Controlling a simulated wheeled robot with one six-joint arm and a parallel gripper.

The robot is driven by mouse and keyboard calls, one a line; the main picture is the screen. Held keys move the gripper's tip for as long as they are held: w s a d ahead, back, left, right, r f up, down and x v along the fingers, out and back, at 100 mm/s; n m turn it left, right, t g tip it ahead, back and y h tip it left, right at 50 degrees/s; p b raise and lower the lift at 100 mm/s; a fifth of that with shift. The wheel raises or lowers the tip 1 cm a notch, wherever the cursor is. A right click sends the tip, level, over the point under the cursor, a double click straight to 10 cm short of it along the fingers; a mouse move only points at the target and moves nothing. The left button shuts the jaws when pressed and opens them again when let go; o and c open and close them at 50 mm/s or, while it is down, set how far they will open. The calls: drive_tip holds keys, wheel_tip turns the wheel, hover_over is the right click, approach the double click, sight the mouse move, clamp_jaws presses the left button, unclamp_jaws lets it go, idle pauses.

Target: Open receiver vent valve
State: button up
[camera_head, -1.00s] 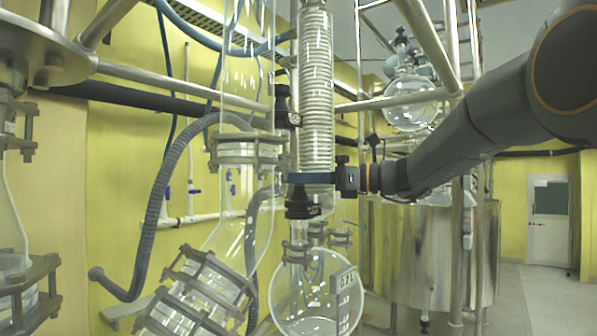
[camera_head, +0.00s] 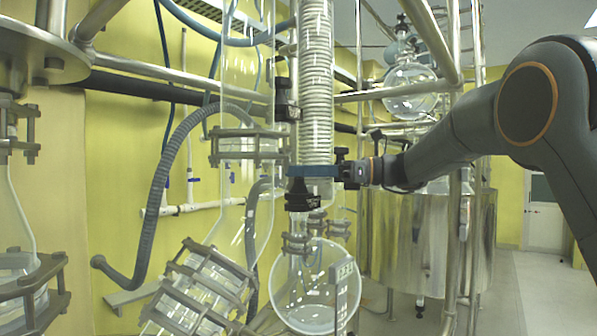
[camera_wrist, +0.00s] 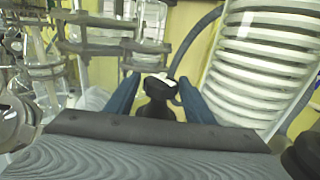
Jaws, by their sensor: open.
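My gripper (camera_head: 300,171) is beside the glass column in the head view, with its blue fingers level, just above a black fitting (camera_head: 301,195) over the round glass receiver flask (camera_head: 316,290). In the wrist view the two blue fingers of my gripper (camera_wrist: 158,80) are spread apart. A black valve-like part (camera_wrist: 157,104) with a pale top stands between them, with gaps visible on both sides. This looks like the vent valve, but its exact type and whether it is turned cannot be told. Its lower part is hidden behind my gripper.
A coiled glass condenser (camera_head: 317,80) rises close to my gripper; its coils fill the right of the wrist view (camera_wrist: 262,60). A clamped glass tube (camera_head: 236,185) and a grey hose (camera_head: 160,190) are to the left. A steel vessel (camera_head: 405,245) stands behind.

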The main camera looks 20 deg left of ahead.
drive_tip(key=w+d+p, duration=0.1)
drive_tip(key=d, duration=0.6)
drive_tip(key=shift+w+d, duration=0.15)
drive_tip(key=shift+d, duration=0.05)
drive_tip(key=shift+d, duration=0.1)
